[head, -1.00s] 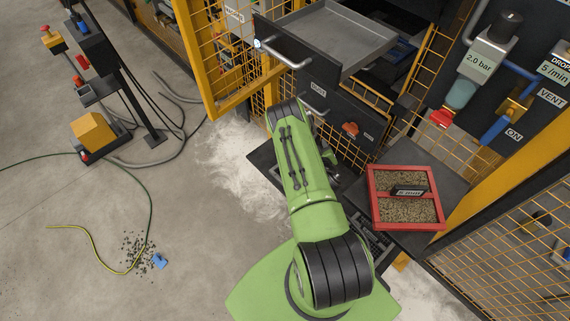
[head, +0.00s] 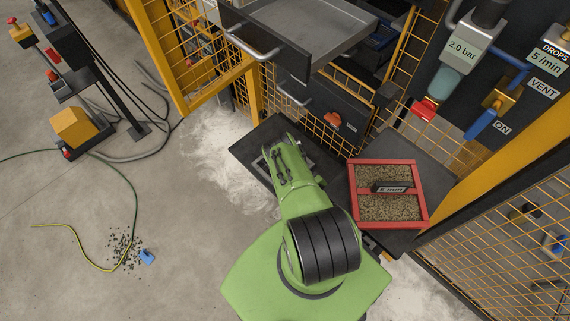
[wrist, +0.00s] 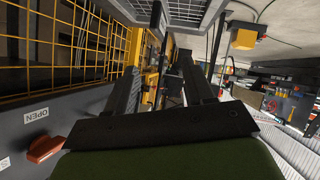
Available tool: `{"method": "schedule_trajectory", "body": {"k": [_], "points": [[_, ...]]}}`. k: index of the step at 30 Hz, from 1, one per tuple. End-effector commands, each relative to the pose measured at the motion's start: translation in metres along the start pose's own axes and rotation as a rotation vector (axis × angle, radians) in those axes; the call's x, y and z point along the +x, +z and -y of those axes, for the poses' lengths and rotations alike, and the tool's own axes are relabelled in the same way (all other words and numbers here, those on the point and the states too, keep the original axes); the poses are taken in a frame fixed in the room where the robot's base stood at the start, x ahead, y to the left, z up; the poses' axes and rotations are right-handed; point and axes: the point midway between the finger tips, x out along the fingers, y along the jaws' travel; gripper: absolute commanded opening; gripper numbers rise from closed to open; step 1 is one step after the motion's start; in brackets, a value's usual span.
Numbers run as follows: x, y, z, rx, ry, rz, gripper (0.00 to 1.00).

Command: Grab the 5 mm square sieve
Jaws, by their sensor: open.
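The square sieve has a red frame (head: 422,203) and holds tan-brown granules in two halves in the head view. The sieve lies flat on a dark grey table at right. My arm reaches up to the left of it, apart from it. My gripper's jaws are not distinguishable in the head view. In the wrist view my gripper (wrist: 160,88) has its two dark fingers spread, with nothing held between them. The sieve does not show there.
A grey metal tray drawer (head: 305,28) juts out above and behind. Yellow mesh fencing (head: 510,225) and a yellow post stand right of the sieve. Valves and a pressure panel (head: 463,52) are at upper right. Open concrete floor lies at left, with hoses and a yellow pedal box (head: 73,130).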

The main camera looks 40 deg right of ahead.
Motion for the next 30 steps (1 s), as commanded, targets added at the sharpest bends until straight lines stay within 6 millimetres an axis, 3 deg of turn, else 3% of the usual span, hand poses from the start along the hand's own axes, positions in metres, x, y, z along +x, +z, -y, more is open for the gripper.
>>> {"method": "schedule_trajectory", "body": {"k": [1, 6, 14, 18, 22, 28, 30], "points": [[0.017, 0.006, 0.004, -0.004, -0.002, -0.006, 0.53], [0.06, 0.005, 0.004, -0.006, -0.003, -0.004, 0.53], [0.098, 0.005, 0.002, -0.003, -0.002, -0.001, 0.53], [0.126, 0.008, 0.001, -0.006, -0.004, -0.002, 0.53], [0.139, 0.005, -0.001, 0.0, 0.0, 0.0, 0.53], [0.138, 0.003, -0.003, 0.002, 0.002, 0.001, 0.53], [0.138, 0.003, -0.003, 0.002, 0.002, 0.001, 0.42]]}}
